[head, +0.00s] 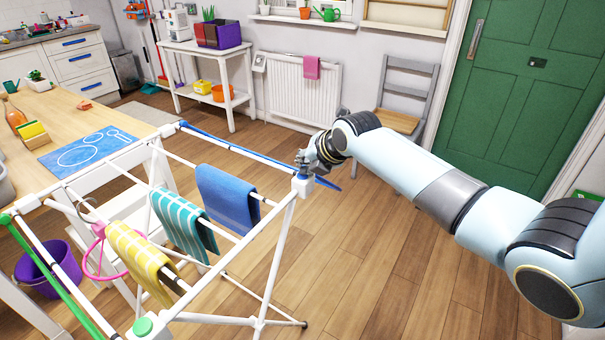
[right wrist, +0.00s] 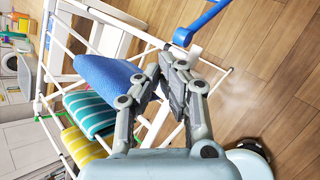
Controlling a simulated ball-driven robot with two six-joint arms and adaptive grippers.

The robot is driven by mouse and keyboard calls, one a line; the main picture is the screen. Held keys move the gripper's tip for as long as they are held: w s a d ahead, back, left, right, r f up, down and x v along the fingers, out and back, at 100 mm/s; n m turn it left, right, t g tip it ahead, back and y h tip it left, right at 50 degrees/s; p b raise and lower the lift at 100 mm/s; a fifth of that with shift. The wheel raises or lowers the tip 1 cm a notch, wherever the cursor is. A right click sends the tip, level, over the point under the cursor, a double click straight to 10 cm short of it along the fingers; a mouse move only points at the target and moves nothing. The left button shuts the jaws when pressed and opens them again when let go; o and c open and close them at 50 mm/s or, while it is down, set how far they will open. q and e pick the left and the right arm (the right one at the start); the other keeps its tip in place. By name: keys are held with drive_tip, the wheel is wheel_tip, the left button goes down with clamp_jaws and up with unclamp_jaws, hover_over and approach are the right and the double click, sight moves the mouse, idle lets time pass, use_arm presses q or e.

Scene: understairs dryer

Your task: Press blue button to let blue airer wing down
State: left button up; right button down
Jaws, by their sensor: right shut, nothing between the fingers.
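The white airer (head: 285,225) stands left of centre with a blue rail (head: 222,142) along its far side and a green rail (head: 52,277) along its near left side. A blue end piece (head: 328,184) sticks out past the airer's right corner. A blue bar also shows at the top of the right wrist view (right wrist: 207,22). My right gripper (head: 304,163) is shut and empty, right at the white corner block (head: 302,186). The blue button does not show; the gripper covers the top of that corner. A green button (head: 142,326) sits on the near corner. My left gripper is out of view.
Blue (head: 228,199), teal striped (head: 182,222) and yellow checked (head: 140,257) cloths hang on the airer. A wooden table (head: 62,105) stands on the left. A grey chair (head: 405,90) is behind my right arm. The floor right of the airer is clear.

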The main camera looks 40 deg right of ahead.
drive_tip(key=shift+r+p, duration=0.7)
drive_tip(key=shift+r, duration=0.1)
wheel_tip(320, 180, up, 5)
drive_tip(key=p, duration=0.4)
drive_tip(key=shift+r, duration=0.1)
drive_tip(key=shift+s, duration=0.1)
